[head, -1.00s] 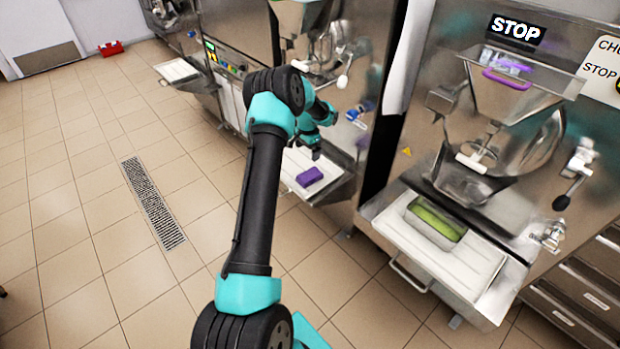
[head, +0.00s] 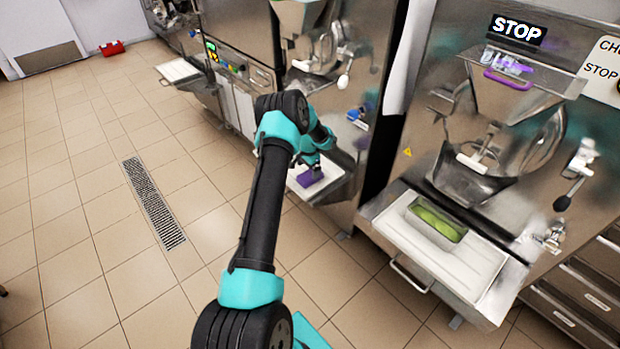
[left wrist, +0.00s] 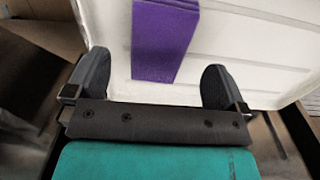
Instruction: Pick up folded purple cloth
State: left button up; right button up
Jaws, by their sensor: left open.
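The folded purple cloth (head: 310,178) lies on the white shelf tray (head: 328,190) of the middle freezer. In the left wrist view the cloth (left wrist: 162,42) shows as a purple block on the white ribbed tray (left wrist: 255,50). My left gripper (head: 313,170) is at the cloth in the head view, partly covering it. In the left wrist view my left gripper (left wrist: 155,80) is open, one dark finger on each side of the cloth's near end, with gaps on both sides. Whether the fingertips touch the tray cannot be told. My right gripper is not in view.
A metal pan with green content (head: 437,218) stands on the right freezer's white shelf (head: 470,255). A white handle (head: 343,82) and blue part (head: 368,107) stick out above the cloth's shelf. A red box (head: 111,48) lies on the far floor.

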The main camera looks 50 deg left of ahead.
aim_at(309, 175)
pick_arm(q)
jog(key=shift+w+f, duration=0.1)
jog(key=shift+f, duration=2.5)
jog(key=c, duration=1)
jog(key=shift+o, duration=0.2)
jog(key=shift+r, duration=0.1)
notch_tip(309, 175, up, 4)
jog(key=shift+f, duration=0.15)
jog(key=s+d, duration=0.3)
jog(key=d, duration=0.1)
jog(key=s+d, duration=0.4)
jog(key=s+d+r, duration=0.1)
jog(key=s+d, duration=0.2)
jog(key=d, duration=0.1)
jog(key=shift+s+r, duration=0.1)
jog(key=shift+s, duration=0.15)
jog(key=shift+d, duration=0.1)
